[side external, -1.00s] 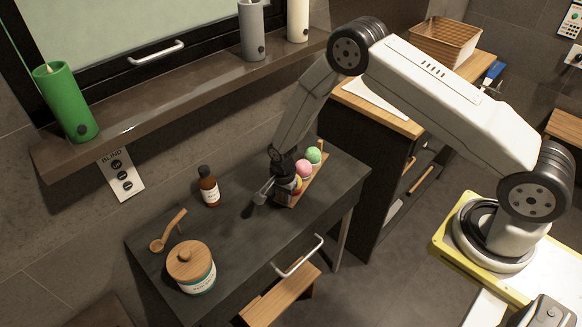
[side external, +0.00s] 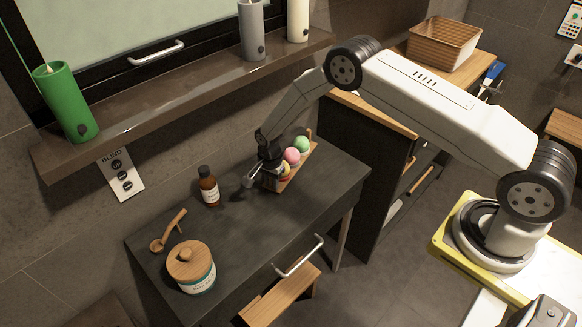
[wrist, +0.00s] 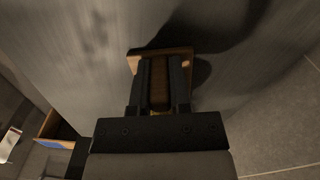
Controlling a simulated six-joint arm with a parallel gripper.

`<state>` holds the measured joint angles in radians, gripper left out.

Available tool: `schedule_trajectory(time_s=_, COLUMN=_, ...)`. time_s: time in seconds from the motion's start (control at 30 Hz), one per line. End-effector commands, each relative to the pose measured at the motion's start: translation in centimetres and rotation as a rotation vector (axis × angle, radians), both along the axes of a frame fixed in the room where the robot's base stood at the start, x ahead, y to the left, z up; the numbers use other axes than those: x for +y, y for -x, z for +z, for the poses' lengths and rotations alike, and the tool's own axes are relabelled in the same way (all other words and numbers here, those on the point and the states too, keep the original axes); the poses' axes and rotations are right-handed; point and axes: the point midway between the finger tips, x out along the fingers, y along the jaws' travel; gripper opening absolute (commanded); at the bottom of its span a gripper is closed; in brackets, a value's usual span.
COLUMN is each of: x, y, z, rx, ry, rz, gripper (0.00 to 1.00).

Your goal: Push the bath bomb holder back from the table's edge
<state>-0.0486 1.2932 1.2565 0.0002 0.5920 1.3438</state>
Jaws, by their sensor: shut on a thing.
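The bath bomb holder (side external: 300,170) is a wooden rack on the dark vanity table (side external: 240,235). It carries a green bath bomb (side external: 302,143), a pink one (side external: 291,155) and a yellow one (side external: 285,170) in a row. My gripper (side external: 270,172) is at the holder's left end and partly hides it. In the wrist view, my gripper (wrist: 160,68) has its dark fingers closed on the holder, whose wooden edge (wrist: 161,51) shows past the fingertips. The holder stands on the tabletop, inward from the front edge.
A brown bottle (side external: 208,187) stands to the left of the gripper. A wooden scoop (side external: 168,232) and a lidded jar (side external: 191,267) are at the table's left end. A shelf (side external: 185,95) with candles is above the back. The tabletop's front middle is clear.

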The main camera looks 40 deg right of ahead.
Motion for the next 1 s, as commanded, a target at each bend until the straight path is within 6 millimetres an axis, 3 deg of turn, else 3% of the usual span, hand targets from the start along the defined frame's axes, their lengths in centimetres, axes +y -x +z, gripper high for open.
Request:
schedule_trajectory(time_s=0.27, x=0.0, y=-0.1, z=0.0, rx=-0.001, ry=0.001, rz=0.0, gripper=0.0)
schedule_trajectory(time_s=0.3, x=0.0, y=-0.1, z=0.0, rx=-0.001, ry=0.001, rz=0.0, gripper=0.33)
schedule_trajectory(time_s=0.4, x=0.0, y=-0.1, z=0.0, rx=-0.001, ry=0.0, rz=0.0, gripper=0.64)
schedule_trajectory(time_s=0.77, x=0.0, y=0.0, z=0.1, rx=-0.001, ry=0.0, rz=-0.001, gripper=0.64)
schedule_trajectory(time_s=1.0, x=0.0, y=-0.1, z=1.2, rx=-0.001, ry=0.0, rz=-0.001, gripper=0.64)
